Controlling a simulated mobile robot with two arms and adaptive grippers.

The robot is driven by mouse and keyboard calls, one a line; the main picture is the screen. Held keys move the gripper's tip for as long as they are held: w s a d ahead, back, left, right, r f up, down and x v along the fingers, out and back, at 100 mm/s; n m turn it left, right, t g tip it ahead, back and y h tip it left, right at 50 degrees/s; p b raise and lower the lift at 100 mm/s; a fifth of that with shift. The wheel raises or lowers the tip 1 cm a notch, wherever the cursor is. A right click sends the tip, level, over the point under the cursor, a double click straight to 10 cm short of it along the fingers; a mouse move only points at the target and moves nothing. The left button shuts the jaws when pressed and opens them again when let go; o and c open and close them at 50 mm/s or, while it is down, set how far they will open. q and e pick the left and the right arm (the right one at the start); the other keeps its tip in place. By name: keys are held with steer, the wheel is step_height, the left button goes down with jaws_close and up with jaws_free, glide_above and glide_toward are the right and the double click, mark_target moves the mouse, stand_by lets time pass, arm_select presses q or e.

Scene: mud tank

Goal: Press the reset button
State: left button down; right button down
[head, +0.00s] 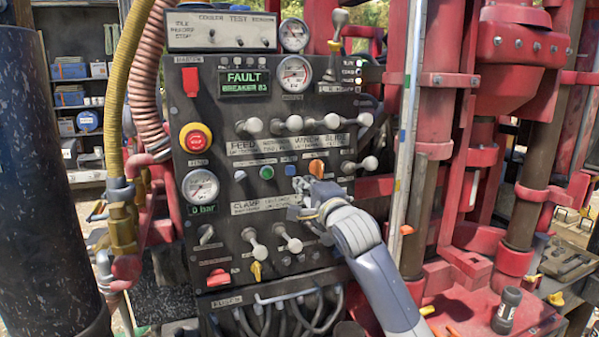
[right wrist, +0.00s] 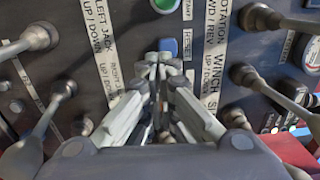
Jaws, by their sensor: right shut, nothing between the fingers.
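The control panel (head: 225,160) stands upright in front of me. A blue button (head: 291,170) sits in its middle row, between a green button (head: 266,172) and an orange knob (head: 317,168). In the right wrist view the blue button (right wrist: 174,67) is beside a label that seems to read RESET (right wrist: 168,47). My right gripper (head: 301,184) is shut and empty, just below the blue button in the head view. In the right wrist view its fingertips (right wrist: 157,62) overlap the button's left edge; I cannot tell if they touch it. My left gripper is not in view.
The display (head: 246,83) reads FAULT, BREAKER 83. Several levers with white knobs (head: 294,124) stick out above, and more levers (head: 280,232) below, near my right arm. A red emergency button (head: 196,139) is at left. Red machinery (head: 500,70) stands at right.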

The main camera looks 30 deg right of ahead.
mark_target(295, 170)
steer(key=shift+p+x, duration=0.95)
steer(key=shift+x, duration=1)
steer(key=shift+w, duration=0.1)
steer(key=shift+w+d+r, duration=0.1)
steer(key=shift+w+d, duration=0.15)
steer(key=shift+w, duration=0.3)
steer(key=shift+s+r, duration=0.15)
steer(key=shift+r, duration=0.15)
